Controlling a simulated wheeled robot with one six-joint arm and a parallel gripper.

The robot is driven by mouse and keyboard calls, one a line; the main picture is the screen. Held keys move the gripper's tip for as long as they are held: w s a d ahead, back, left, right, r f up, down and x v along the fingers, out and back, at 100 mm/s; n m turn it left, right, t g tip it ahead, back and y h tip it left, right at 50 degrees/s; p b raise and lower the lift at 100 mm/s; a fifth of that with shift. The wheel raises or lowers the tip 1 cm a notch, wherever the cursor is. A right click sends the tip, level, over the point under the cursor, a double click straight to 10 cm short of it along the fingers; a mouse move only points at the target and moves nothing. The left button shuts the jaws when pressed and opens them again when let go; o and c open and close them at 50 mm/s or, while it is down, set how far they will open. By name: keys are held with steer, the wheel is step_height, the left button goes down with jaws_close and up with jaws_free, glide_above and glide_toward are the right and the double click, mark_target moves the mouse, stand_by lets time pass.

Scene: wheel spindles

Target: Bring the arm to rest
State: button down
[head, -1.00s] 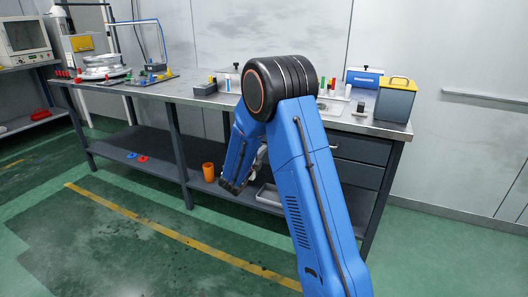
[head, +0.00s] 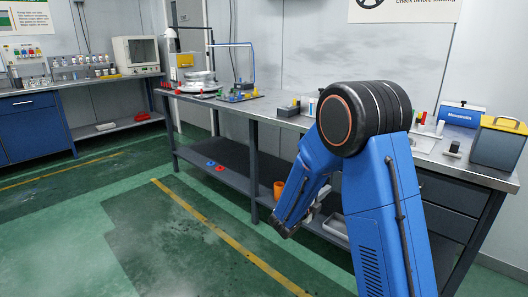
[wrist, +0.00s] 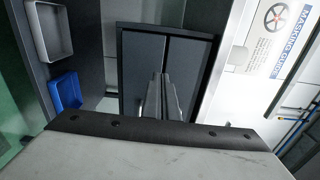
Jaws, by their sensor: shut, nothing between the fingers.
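My blue arm (head: 385,200) is folded, with its black elbow joint (head: 365,117) raised in front of the workbench (head: 285,122). The forearm (head: 305,180) hangs down to the left of the upper link. In the head view my gripper is mostly hidden by the arm. In the wrist view my gripper (wrist: 163,85) is shut, and its two fingers lie together with nothing between them. Beyond the fingertips are dark grey panels (wrist: 140,62), apart from the fingers as far as I can tell.
On the bench stand a grey box with a yellow handle (head: 498,145) and a blue case (head: 462,114). An orange cup (head: 279,190) is on the lower shelf. The wrist view shows a grey tray (wrist: 48,32) and a blue bin (wrist: 65,92). The green floor (head: 110,210) at left is clear.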

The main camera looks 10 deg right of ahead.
steer(key=s+d+r+m+g+y, duration=0.1)
steer(key=s+d+r+m+g, duration=0.15)
steer(key=s+m, duration=0.5)
steer(key=s+d+r+m+g+y, duration=0.15)
steer(key=s+d+m+g, duration=0.25)
steer(key=s+m, duration=0.4)
steer(key=s+d+r+m+g, duration=0.3)
steer(key=s+m, duration=0.3)
steer(key=s, duration=0.4)
steer(key=s+a+m+t+y, duration=0.3)
steer(key=s+a+m+y, duration=0.8)
steer(key=s+a+m, duration=0.5)
steer(key=s+m, duration=0.3)
steer(key=m, duration=0.3)
steer(key=shift+r, duration=0.4)
